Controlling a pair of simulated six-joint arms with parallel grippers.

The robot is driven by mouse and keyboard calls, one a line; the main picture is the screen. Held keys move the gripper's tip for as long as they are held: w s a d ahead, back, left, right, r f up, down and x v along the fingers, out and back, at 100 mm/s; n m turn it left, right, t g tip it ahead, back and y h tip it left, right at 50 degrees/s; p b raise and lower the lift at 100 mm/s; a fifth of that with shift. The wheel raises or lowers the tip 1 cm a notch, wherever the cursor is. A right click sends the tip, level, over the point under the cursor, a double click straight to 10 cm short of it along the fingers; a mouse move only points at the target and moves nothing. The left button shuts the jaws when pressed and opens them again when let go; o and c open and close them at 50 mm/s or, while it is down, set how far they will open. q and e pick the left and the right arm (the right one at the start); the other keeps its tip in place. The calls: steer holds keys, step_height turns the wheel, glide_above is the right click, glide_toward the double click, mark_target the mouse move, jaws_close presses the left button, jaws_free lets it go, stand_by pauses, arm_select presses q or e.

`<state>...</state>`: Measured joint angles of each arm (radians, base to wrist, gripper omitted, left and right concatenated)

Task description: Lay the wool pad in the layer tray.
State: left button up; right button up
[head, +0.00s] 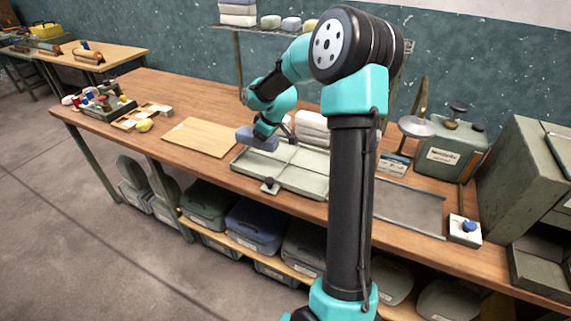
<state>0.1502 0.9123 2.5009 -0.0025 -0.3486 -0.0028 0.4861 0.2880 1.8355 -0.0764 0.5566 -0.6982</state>
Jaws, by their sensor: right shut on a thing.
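My right gripper (266,131) is shut on a blue-grey block-shaped pad, which I take for the wool pad (256,140). The pad is at the back left corner of the pale green layer tray (284,182), near the edge of a wooden board. I cannot tell whether the pad touches anything below it. The tray has low walls and dividers, and its visible floor looks bare. My right arm hides the tray's right end. My left gripper is not in view.
A flat wooden board (199,137) lies left of the tray. White folded pads (312,124) stand behind the tray, partly hidden by my arm. A grey metal tray (410,207) and a green machine with a scale-like pan (447,148) are to the right.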

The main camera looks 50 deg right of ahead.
mark_target(275, 139)
steer(key=shift+f, duration=3.15)
steer(key=shift+f, duration=1.85)
steer(key=shift+f, duration=0.2)
steer(key=o, duration=0.6)
steer(key=shift+o, duration=0.2)
steer(key=shift+r, duration=0.15)
steer(key=v, duration=1.2)
